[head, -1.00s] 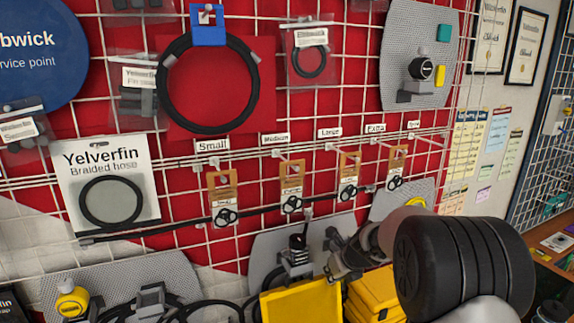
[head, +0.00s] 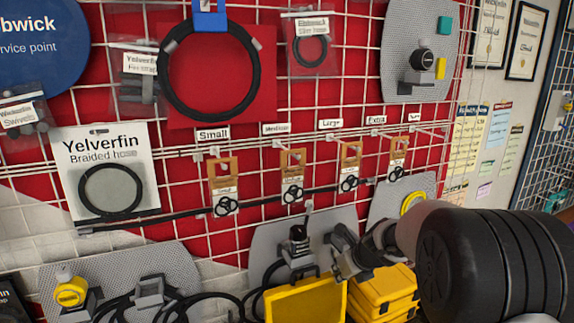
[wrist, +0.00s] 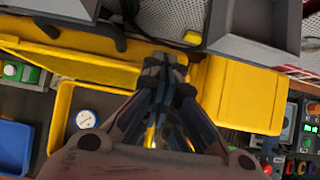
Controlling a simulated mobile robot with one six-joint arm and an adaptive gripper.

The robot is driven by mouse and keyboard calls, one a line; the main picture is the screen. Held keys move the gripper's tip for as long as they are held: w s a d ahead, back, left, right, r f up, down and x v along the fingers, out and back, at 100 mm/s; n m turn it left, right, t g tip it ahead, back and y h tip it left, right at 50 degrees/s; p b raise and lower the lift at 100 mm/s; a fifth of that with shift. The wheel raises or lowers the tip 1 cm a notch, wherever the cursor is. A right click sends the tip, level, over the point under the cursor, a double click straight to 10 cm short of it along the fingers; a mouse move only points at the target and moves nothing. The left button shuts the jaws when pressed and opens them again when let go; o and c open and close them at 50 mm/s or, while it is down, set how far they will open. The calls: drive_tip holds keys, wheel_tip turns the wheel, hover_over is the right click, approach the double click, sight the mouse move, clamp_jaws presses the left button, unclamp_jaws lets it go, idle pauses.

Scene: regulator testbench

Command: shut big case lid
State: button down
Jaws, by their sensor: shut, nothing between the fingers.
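The big case is yellow, and its raised lid (head: 305,303) stands in front of the wall at the bottom of the head view. In the wrist view the lid (wrist: 75,66) shows as a yellow band, with the open case (wrist: 62,105) below it. A white-dialled gauge (wrist: 86,119) lies inside. My gripper (head: 340,264) is at the lid's upper right corner in the head view. In the wrist view my gripper (wrist: 166,66) is shut and empty, its fingertips over the lid's right part. Whether they touch it is unclear.
Closed yellow cases (head: 384,290) are stacked right of the lid, and a yellow case top (wrist: 240,95) shows right of my gripper. Grey boards (head: 318,232) with fittings hang close behind on the wall grid. A blue bin (wrist: 14,146) is at far left.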

sight(343, 285)
drive_tip(key=s+f, duration=0.1)
drive_tip(key=d+f, duration=0.1)
drive_tip(key=f, duration=0.1)
drive_tip(key=shift+s+g+b, duration=0.3)
drive_tip(key=shift+s, duration=0.05)
drive_tip(key=s+d+b, duration=0.4)
drive_tip(key=s, duration=0.8)
drive_tip(key=shift+d+r, duration=0.35)
drive_tip(key=shift+r, duration=0.1)
drive_tip(key=shift+w, duration=0.1)
wheel_tip(343, 285, up, 6)
drive_tip(key=p, duration=0.6)
drive_tip(key=shift+p, duration=0.35)
